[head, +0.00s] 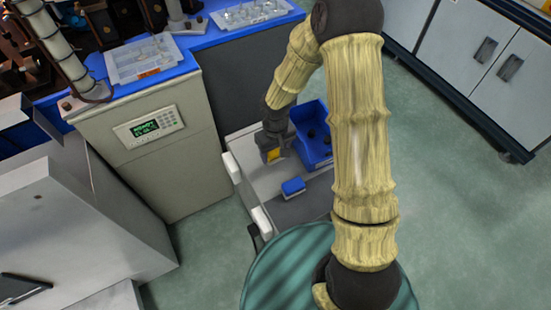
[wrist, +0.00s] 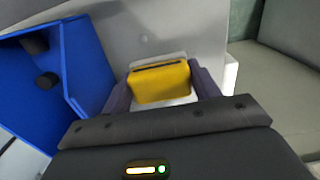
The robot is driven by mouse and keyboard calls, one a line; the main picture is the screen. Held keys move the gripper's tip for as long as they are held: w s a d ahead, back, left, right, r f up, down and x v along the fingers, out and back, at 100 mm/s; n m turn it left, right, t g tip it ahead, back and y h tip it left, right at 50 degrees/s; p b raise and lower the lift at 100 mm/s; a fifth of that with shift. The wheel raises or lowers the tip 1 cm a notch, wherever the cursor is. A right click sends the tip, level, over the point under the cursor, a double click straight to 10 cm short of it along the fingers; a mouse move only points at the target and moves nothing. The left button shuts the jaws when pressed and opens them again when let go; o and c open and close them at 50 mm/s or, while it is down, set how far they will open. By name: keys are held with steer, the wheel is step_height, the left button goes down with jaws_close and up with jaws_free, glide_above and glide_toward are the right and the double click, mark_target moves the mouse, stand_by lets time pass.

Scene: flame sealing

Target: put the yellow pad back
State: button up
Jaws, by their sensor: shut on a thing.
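The yellow pad (wrist: 160,82) is between the two fingers of my gripper (wrist: 162,92) in the wrist view, with a dark slot along its top edge. In the head view my gripper (head: 272,150) is low over the grey cart top, and a bit of the yellow pad (head: 273,155) shows at its fingers. My gripper is shut on the pad. A pale patch shows around the pad in the wrist view; I cannot tell whether the pad touches the surface.
A blue bin (head: 314,148) with dark round things inside stands just right of my gripper. A small blue block (head: 293,187) lies nearer on the grey cart top (head: 262,182). A beige cabinet with a control panel (head: 150,126) stands to the left. Green floor is clear at right.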

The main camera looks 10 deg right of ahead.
mark_target(276, 158)
steer(key=shift+f+b, duration=0.75)
steer(key=shift+f, duration=1.15)
steer(key=shift+f, duration=0.1)
steer(key=o, duration=0.9)
steer(key=shift+o, duration=0.2)
step_height(276, 158, up, 12)
steer(key=p, duration=0.4)
steer(key=shift+r, duration=0.2)
